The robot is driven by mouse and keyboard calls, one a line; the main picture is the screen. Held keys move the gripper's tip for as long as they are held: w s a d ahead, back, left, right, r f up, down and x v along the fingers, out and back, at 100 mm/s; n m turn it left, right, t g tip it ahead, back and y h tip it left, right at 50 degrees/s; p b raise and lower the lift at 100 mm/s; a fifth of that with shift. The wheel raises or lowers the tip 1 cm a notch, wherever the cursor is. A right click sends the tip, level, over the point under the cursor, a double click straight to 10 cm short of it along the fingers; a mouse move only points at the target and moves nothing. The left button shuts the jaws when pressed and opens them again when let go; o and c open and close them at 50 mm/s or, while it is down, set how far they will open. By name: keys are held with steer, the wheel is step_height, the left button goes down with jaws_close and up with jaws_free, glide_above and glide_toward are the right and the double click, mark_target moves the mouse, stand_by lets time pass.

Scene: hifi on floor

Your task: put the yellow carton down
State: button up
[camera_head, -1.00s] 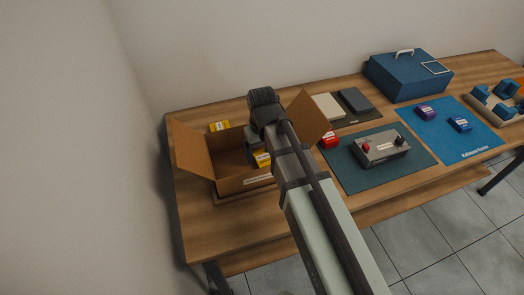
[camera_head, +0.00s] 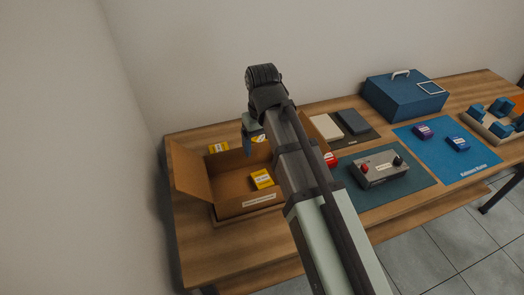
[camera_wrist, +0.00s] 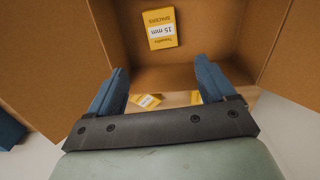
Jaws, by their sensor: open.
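A yellow carton (camera_head: 262,179) lies in the open cardboard box (camera_head: 196,174), near its front wall. In the wrist view the yellow carton (camera_wrist: 160,28) shows its white "15 mm" label. My gripper (camera_head: 252,138) is above the back part of the box, apart from this carton. Its two blue fingers are spread with nothing between them in the wrist view (camera_wrist: 160,75). Another yellow carton (camera_head: 218,147) lies on the table behind the box. More yellow (camera_head: 258,139) shows beside my fingers, partly hidden.
Box flaps stand out at both sides, the right one mostly behind my arm. To the right are a red item (camera_head: 331,159), a grey control box (camera_head: 380,170) on a dark mat, a blue case (camera_head: 405,97) and a blue mat (camera_head: 447,150). Table front left is clear.

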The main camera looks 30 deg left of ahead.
mark_target(261, 179)
steer(key=o, duration=0.3)
steer(key=shift+r, duration=0.45)
steer(key=s+a+f+n+h, duration=0.1)
steer(key=s+a+f, duration=0.2)
steer(key=s+a, duration=0.45)
steer(key=shift+w+d+f+m+t+h, duration=0.45)
steer(key=shift+w+d+f+m, duration=0.7)
steer(key=shift+f+m, duration=1.4)
steer(key=shift+w+d+f+m+t+h, duration=0.15)
steer(key=shift+w+d+f+m+t, duration=0.95)
steer(key=shift+m, duration=2.7)
steer(key=shift+w+d+f+m+t+h, duration=0.25)
steer(key=shift+w+d+f+m, duration=0.5)
steer(key=shift+d+f+m, duration=1.4)
